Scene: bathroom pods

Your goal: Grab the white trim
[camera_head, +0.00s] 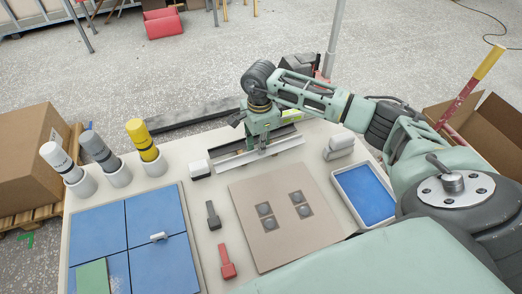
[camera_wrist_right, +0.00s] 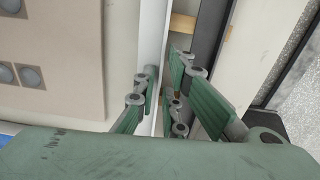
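The white trim (camera_head: 287,145) is a long, thin strip near the far edge of the worktable, running left to right beside a dark strip (camera_head: 229,152). My right gripper (camera_head: 263,152) points down over the trim and hides part of its middle. In the right wrist view the white trim (camera_wrist_right: 153,35) runs down between the fingers of my right gripper (camera_wrist_right: 164,75). The fingers stand apart, one on each side of the trim; I cannot tell whether either touches it. My left gripper is not in view.
A beige panel (camera_head: 248,207) with grey squares lies in front of the trim.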

